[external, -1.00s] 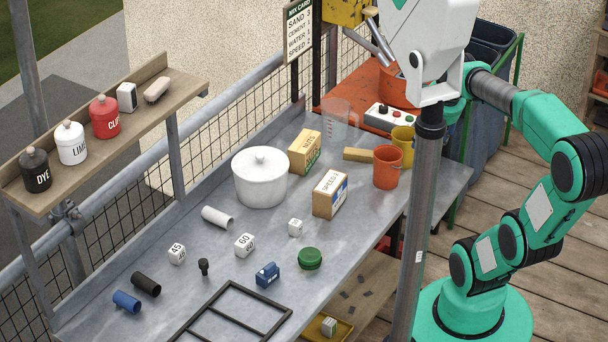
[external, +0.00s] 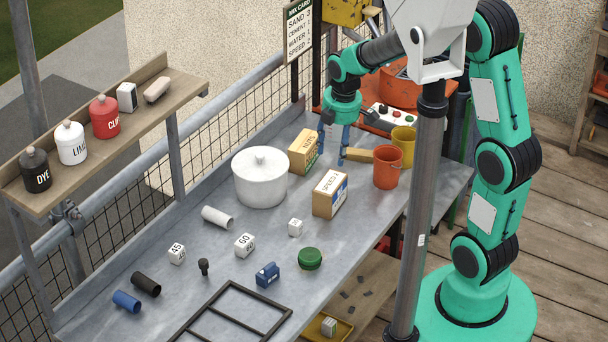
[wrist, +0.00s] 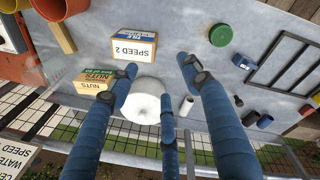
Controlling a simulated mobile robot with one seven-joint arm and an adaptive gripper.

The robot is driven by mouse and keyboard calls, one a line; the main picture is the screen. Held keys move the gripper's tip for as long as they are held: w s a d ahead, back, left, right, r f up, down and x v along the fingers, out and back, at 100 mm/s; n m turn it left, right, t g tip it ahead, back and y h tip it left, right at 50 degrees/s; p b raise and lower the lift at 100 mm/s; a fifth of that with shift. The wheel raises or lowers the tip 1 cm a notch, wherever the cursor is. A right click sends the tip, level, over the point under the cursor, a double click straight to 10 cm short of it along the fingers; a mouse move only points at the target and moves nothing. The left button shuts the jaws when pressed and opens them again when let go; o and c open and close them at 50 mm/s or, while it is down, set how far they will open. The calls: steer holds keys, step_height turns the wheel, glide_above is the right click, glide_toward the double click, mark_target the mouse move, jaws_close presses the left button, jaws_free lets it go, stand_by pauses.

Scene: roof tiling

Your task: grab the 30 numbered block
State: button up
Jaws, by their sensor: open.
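Three white numbered blocks are on the grey bench in the external view. One reads 45 (external: 177,253) and one reads 60 (external: 245,245). The third, a smaller white block (external: 295,227), has a mark too small to read. Another small pale block (external: 329,326) sits in a yellow tray below the bench. My gripper (external: 334,158) is open and empty above the far end of the bench, beside the NUTS box and well away from the blocks. Its blue fingers (wrist: 164,88) spread across the wrist view, where I cannot make out the numbered blocks clearly.
A white lidded pot (external: 260,178), NUTS box (external: 304,152) and SPEED 2 box (external: 330,194) stand between my gripper and the blocks. Orange (external: 387,168) and yellow (external: 403,145) buckets are to the right. A green lid (external: 310,259) and blue item (external: 267,275) lie near the smaller block.

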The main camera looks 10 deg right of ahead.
mark_target(295, 222)
steer(key=a+f+n+g+p, duration=0.1)
steer(key=a+f+n, duration=0.6)
steer(key=a+f, duration=0.4)
steer(key=shift+a+f+n+h+p, duration=0.15)
steer(key=shift+f+n+h+p, duration=0.15)
steer(key=shift+f+p, duration=0.15)
steer(key=shift+w+f, duration=0.1)
steer(key=shift+f, duration=0.05)
steer(key=shift+f+b, duration=0.8)
steer(key=shift+f, duration=3.4)
steer(key=shift+s+f+b, duration=0.2)
steer(key=shift+f+b, duration=0.6)
steer(key=shift+f, duration=1.8)
steer(key=shift+c, duration=0.5)
steer(key=c, duration=1.1)
